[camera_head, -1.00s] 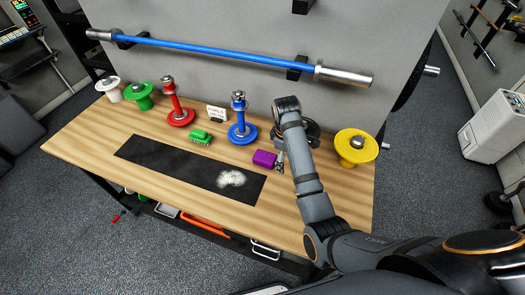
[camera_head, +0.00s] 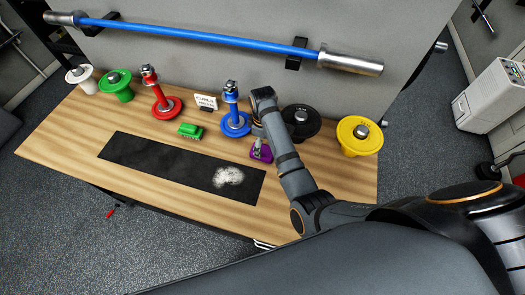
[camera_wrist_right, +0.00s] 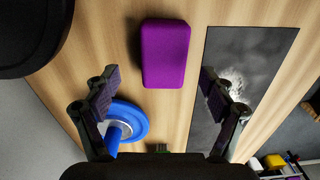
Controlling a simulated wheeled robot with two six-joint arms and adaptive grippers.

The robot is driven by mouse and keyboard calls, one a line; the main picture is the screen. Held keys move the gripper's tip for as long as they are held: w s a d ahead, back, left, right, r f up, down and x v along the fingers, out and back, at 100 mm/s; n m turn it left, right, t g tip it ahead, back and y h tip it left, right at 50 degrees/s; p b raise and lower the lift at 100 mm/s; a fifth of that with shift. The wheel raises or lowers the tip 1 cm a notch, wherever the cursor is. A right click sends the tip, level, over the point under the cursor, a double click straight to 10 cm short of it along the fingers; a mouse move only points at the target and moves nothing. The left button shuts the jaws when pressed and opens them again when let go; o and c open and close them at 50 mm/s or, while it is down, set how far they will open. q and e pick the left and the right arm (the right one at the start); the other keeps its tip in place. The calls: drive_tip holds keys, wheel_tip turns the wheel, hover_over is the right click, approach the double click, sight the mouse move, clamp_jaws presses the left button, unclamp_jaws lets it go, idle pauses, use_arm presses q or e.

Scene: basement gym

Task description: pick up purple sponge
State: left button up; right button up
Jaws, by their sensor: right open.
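The purple sponge (camera_head: 266,156) lies on the wooden table, right of the black mat and in front of the blue-based post. In the head view my right gripper (camera_head: 258,147) is at the sponge and hides part of it. In the right wrist view the whole sponge (camera_wrist_right: 165,53) shows flat on the wood. The open fingers of my right gripper (camera_wrist_right: 158,82) stand apart, one towards each side of it, with the sponge ahead of the fingertips and not held. My left gripper is not in view.
A black mat (camera_head: 150,157) with white powder (camera_head: 228,176) lies left of the sponge. A green brush (camera_head: 190,130), blue post (camera_head: 235,122), black disc (camera_head: 301,122) and yellow disc (camera_head: 360,136) stand nearby. A blue bar (camera_head: 200,35) hangs behind. Bare wood lies front right.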

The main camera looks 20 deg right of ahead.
sight(263, 150)
drive_tip(key=f, duration=0.1)
drive_tip(key=f+p, duration=0.1)
drive_tip(key=shift+s+f, duration=0.25)
drive_tip(key=shift+f, duration=1)
drive_tip(key=shift+a, duration=0.1)
drive_tip(key=c, duration=0.9)
drive_tip(key=shift+c, duration=0.7)
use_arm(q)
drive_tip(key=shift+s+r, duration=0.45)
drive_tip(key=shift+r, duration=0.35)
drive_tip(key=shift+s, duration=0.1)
use_arm(e)
drive_tip(key=shift+r, duration=0.1)
